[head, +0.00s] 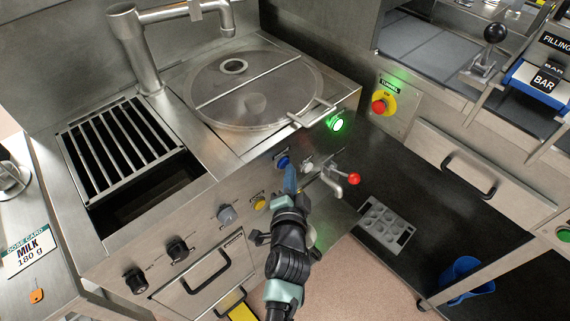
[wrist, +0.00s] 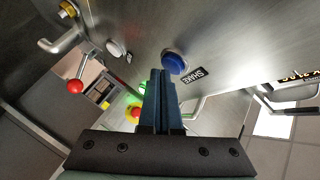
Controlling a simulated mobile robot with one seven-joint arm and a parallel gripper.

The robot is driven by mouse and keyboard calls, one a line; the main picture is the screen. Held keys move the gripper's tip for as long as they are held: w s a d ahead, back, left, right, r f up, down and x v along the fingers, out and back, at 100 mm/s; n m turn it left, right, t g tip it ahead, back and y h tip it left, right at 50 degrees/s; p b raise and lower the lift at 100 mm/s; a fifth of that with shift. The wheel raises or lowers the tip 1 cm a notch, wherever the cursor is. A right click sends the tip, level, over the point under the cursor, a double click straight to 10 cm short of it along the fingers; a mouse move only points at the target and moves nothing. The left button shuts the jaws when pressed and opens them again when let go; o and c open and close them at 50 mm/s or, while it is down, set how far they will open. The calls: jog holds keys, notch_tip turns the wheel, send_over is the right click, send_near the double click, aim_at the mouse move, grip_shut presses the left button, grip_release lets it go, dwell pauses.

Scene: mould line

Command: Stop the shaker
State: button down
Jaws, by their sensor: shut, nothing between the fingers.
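The shaker's blue button (head: 283,160) is on the front panel of the steel machine. In the wrist view the blue button (wrist: 175,62) stands beside a black SHAKE label (wrist: 194,75). My gripper (head: 290,172) is shut and empty in front of this panel. In the wrist view its blue fingertips (wrist: 161,72) are just beside and below the button; I cannot tell if they touch it. A round green lamp (head: 338,124) glows at the panel's upper right.
A red-knobbed lever (head: 354,179) juts out right of my gripper, by a white knob (head: 307,167). A yellow button (head: 260,203) and grey button (head: 227,215) are to the left. A red stop button (head: 378,107) is on the neighbouring TUNNEL panel. A grey mould (head: 385,225) lies below right.

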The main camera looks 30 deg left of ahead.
jog(key=d+b, duration=0.1)
jog(key=d, duration=0.1)
jog(key=s+d+b, duration=0.2)
jog(key=d, duration=0.1)
jog(key=shift+d+b, duration=0.3)
jog(key=shift+b, duration=0.1)
dwell(0.4)
